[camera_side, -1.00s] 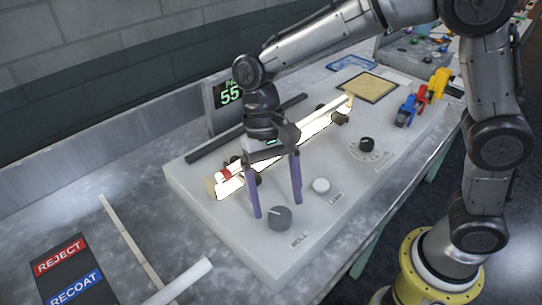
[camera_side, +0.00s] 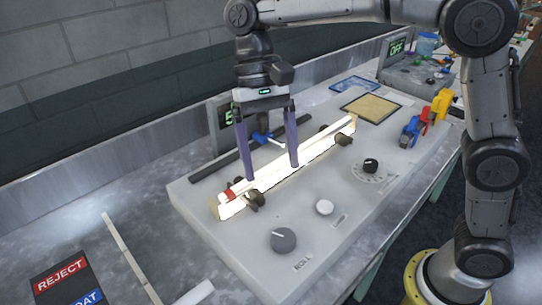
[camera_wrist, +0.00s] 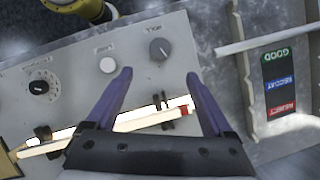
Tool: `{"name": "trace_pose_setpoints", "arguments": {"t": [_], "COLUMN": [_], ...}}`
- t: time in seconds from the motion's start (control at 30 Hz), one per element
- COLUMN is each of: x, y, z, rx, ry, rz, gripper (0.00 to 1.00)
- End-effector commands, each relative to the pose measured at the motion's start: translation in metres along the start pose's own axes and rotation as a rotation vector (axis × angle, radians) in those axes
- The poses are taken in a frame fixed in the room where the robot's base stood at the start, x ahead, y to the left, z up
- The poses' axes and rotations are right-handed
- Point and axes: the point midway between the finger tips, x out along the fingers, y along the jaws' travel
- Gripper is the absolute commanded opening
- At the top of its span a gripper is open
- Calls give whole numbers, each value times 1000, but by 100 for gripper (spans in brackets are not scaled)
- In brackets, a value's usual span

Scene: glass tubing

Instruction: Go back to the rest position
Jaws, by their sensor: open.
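My gripper (camera_side: 270,168) is open and empty, with its two purple fingers spread apart above the grey console (camera_side: 330,220). In the side view it hangs over the left part of the bright lit tube bed (camera_side: 300,168), and the right finger overlaps the bed in the picture. A glowing tube with a red end (camera_side: 230,195) lies along the bed on dark rollers (camera_side: 255,200). In the wrist view the gripper (camera_wrist: 160,72) shows both fingers apart, with the red tube end (camera_wrist: 184,110) between them.
The console has a roll knob (camera_side: 284,239), a white button (camera_side: 324,207) and a dial (camera_side: 370,166). A tan pad (camera_side: 371,107) and red, yellow and blue clamps (camera_side: 425,118) are at its far right. A sorting board (camera_side: 66,280) lies at the left.

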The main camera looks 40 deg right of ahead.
Motion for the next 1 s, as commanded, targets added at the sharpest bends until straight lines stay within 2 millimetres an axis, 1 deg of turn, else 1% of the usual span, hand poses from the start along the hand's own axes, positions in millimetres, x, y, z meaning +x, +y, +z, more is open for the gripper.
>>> {"name": "trace_pose_setpoints", "arguments": {"t": [0.07, 0.17, 0.2, 0.27, 0.33, 0.4, 0.47, 0.5, 0.57, 0.6, 0.67, 0.8, 0.9, 1.0], "x": [-2, -18, -26, -37, -46, -51, -51, -49, -45, -41, -33, -8, 16, 40], "y": [2, 11, 18, 33, 55, 78, 97, 109, 126, 138, 154, 188, 209, 224], "z": [-1, 2, 7, 17, 30, 43, 52, 58, 66, 71, 78, 90, 93, 92], "rx": [6, 16, 22, 37, 60, 73, 75, 71, 64, 57, 40, -17, -77, -154], "ry": [2, 36, 53, 79, 119, 170, 219, 253, 307, 346, 406, 556, 662, 752], "rz": [-4, -40, -58, -83, -112, -141, -162, -175, -190, -199, -208, -206, -181, -137], "gripper": [86, 86, 86, 86, 86, 86, 86, 86, 86, 86, 86, 86, 86, 86]}}
